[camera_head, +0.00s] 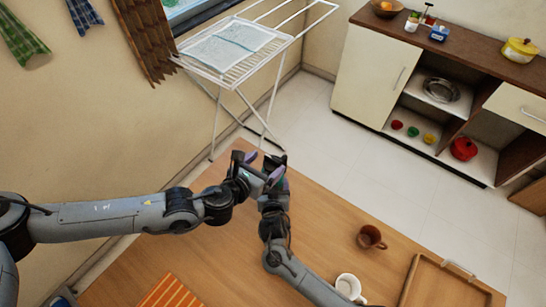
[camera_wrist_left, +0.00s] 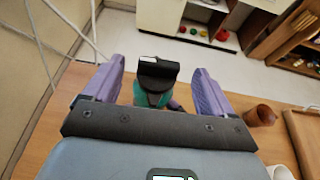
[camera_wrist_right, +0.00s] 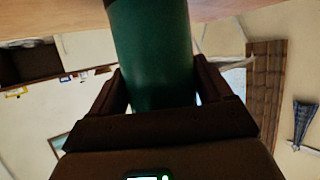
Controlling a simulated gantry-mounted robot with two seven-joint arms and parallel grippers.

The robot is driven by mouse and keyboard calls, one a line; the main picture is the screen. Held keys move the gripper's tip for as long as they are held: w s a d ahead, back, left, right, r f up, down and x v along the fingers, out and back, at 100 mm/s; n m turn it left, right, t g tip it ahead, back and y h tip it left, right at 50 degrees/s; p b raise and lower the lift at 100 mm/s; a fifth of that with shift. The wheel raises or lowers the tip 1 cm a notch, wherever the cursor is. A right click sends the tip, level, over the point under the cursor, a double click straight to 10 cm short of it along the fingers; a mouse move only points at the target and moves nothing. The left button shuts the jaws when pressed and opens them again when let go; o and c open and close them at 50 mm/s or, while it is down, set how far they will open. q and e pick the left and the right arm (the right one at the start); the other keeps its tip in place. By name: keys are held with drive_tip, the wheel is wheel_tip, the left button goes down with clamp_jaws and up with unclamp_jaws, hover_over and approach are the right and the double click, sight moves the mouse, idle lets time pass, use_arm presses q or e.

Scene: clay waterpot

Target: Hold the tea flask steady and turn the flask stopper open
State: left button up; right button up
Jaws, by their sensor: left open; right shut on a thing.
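The tea flask is a dark green cylinder with a black stopper (camera_wrist_left: 157,72) on top; its green body (camera_wrist_left: 150,98) shows below the stopper in the left wrist view. The flask body (camera_wrist_right: 150,50) also fills the space between the fingers in the right wrist view. My right gripper (camera_wrist_right: 160,78) is shut on the body. My left gripper (camera_wrist_left: 156,78) is open, with one purple finger on each side of the stopper and a gap to each. In the head view my left gripper (camera_head: 264,170) largely hides the flask.
On the wooden table (camera_head: 200,260) stand a brown cup (camera_head: 371,238), a white mug (camera_head: 348,286) and a wooden tray (camera_head: 435,287) to the right. An orange striped cloth (camera_head: 170,293) lies at the front. A white drying rack (camera_head: 235,50) stands behind the table.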

sight(272, 159)
use_arm(q)
drive_tip(key=shift+x, duration=2.3)
drive_tip(key=c, duration=1)
